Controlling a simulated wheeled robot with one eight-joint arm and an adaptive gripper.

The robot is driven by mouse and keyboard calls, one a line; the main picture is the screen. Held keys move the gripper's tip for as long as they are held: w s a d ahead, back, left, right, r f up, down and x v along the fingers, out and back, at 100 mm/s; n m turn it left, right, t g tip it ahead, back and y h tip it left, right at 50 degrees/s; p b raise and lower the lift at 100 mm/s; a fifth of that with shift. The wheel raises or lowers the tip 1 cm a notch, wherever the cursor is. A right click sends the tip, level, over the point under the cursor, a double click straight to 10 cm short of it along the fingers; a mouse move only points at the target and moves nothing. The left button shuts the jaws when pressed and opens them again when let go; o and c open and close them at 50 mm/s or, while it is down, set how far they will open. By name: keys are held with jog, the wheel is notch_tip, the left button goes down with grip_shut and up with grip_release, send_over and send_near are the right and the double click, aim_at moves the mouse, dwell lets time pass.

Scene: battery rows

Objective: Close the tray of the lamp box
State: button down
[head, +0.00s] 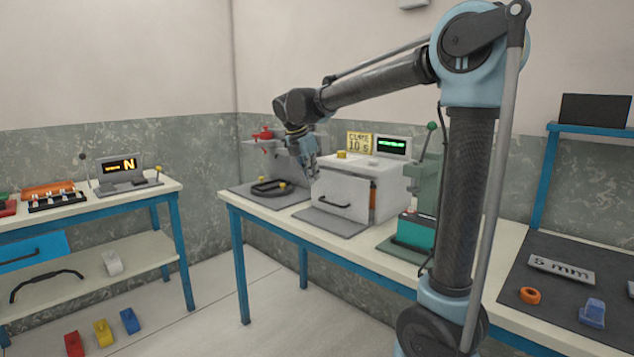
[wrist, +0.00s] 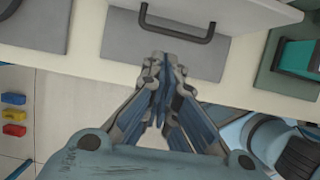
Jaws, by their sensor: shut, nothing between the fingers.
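The lamp box (head: 393,188) is a pale box on the middle table, with a green-lit display on top and a yellow "CURE 10 s" sign behind it. Its tray front (head: 358,196) is a light panel with a dark bar handle (head: 335,202). A narrow dark and orange-brown gap shows beside the panel, so the tray seems slightly out. The handle also shows at the top of the wrist view (wrist: 178,33). My gripper (head: 312,174) is shut and empty, in front of the box near the panel's left side. In the wrist view its fingertips (wrist: 165,58) are just below the handle; contact is unclear.
A grey pad (head: 335,222) lies before the box. A grey plate with a black ring (head: 268,188) is to its left, and a green press with a teal block (head: 415,231) to its right. A side table (head: 90,205) stands left, with open floor between.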

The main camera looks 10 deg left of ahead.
aim_at(336, 188)
jog(key=x, duration=0.8)
jog(key=shift+w+d+f, duration=0.15)
jog(key=shift+w+f, duration=0.1)
jog(key=shift+f, duration=0.1)
jog(key=shift+w+d+r, duration=0.1)
jog(key=shift+w+d, duration=0.6)
jog(key=shift+w, duration=0.1)
jog(key=shift+w+d, duration=0.4)
jog(key=shift+w, duration=0.2)
jog(key=shift+w+d, duration=0.85)
jog(key=shift+w, duration=0.15)
jog(key=shift+w+d, duration=0.85)
jog(key=shift+w, duration=0.2)
jog(key=shift+r, duration=0.1)
